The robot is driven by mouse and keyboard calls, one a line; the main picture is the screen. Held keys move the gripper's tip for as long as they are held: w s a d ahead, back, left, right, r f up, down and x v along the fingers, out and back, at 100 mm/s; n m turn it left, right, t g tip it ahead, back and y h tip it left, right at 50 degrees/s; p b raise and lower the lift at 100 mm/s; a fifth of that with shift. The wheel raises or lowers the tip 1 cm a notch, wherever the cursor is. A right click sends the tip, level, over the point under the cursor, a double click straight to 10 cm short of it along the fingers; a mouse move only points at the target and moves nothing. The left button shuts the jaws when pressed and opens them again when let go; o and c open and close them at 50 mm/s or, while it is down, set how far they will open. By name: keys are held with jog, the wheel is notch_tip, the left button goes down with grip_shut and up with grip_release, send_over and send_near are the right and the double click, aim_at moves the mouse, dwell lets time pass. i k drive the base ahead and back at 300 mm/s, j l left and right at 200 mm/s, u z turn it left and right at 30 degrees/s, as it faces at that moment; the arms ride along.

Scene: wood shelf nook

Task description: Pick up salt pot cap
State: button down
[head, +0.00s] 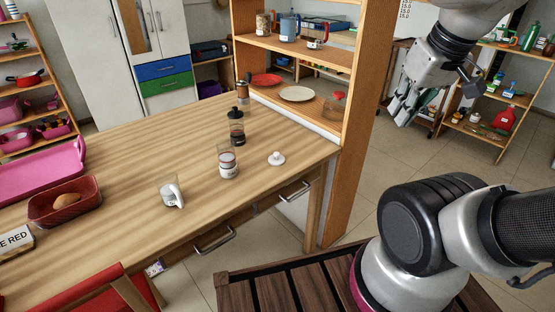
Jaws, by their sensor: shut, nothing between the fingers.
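A small white cap with a knob on top (276,158), which looks like the salt pot cap, lies on the wooden table (130,215) near its right edge. An open glass pot with a white label (228,163) stands just left of it, apart from it. My gripper (472,88) is at the upper right, raised well above the floor and far to the right of the table. Nothing hides the cap.
A dark-lidded glass pot (236,128), a taller dark-topped grinder (243,93) and a white-handled glass mug (170,193) stand on the table. A red basket (65,202) is at left. The wooden shelf upright (352,130) stands between my gripper and the table.

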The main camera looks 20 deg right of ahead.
aim_at(276, 160)
jog(key=i+l+u, duration=0.2)
jog(key=u, duration=0.2)
jog(key=i+l+u, duration=0.15)
jog(key=l+u, duration=0.2)
